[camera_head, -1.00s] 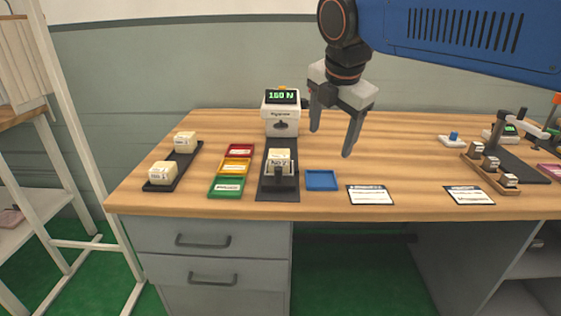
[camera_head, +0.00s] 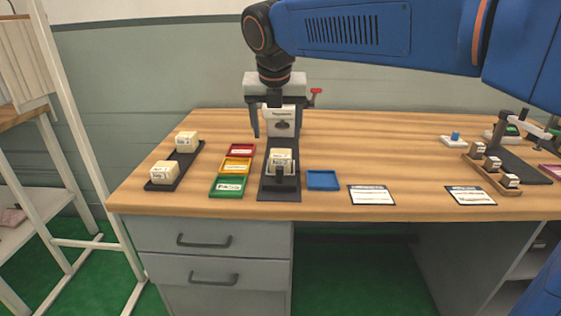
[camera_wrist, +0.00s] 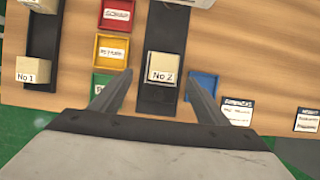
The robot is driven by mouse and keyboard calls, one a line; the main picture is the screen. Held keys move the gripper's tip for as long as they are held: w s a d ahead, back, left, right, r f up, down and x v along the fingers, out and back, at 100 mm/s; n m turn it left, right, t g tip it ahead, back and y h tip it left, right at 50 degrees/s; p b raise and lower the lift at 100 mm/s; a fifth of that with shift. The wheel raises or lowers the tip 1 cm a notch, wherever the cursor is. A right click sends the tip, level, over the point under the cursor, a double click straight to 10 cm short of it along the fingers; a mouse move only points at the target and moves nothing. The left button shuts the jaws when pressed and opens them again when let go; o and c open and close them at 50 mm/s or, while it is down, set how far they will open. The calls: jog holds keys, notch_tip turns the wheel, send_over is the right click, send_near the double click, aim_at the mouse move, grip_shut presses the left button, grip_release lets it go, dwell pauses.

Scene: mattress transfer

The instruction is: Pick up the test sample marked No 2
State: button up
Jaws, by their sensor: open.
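The sample marked No 2 (camera_wrist: 163,68) is a cream block on the dark plate of the tester (camera_head: 283,120). In the head view the No 2 block (camera_head: 280,157) sits behind a small dark post on that plate. My gripper (camera_head: 276,132) is open and empty above and behind the block. In the wrist view my gripper's two fingers (camera_wrist: 158,80) point toward the block, one on each side of it in the picture, with nothing between them. The tester's display is hidden behind my gripper in the head view.
A dark rack (camera_head: 183,160) with two cream blocks stands at left; its near block (camera_wrist: 31,69) reads No 1. Red (camera_head: 241,150), yellow (camera_head: 236,165) and green (camera_head: 229,187) trays lie left of the plate, a blue tray (camera_head: 322,180) right. Two cards (camera_head: 371,195) lie farther right.

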aim_at(281, 153)
jog(key=x, duration=0.4)
jog(key=shift+w+f, duration=0.15)
jog(key=shift+f, duration=0.25)
jog(key=x, duration=0.2)
jog(key=d+x, duration=0.1)
jog(key=x, duration=0.1)
jog(key=shift+w+f, duration=0.2)
jog(key=shift+f, duration=0.4)
jog(key=c, duration=1.1)
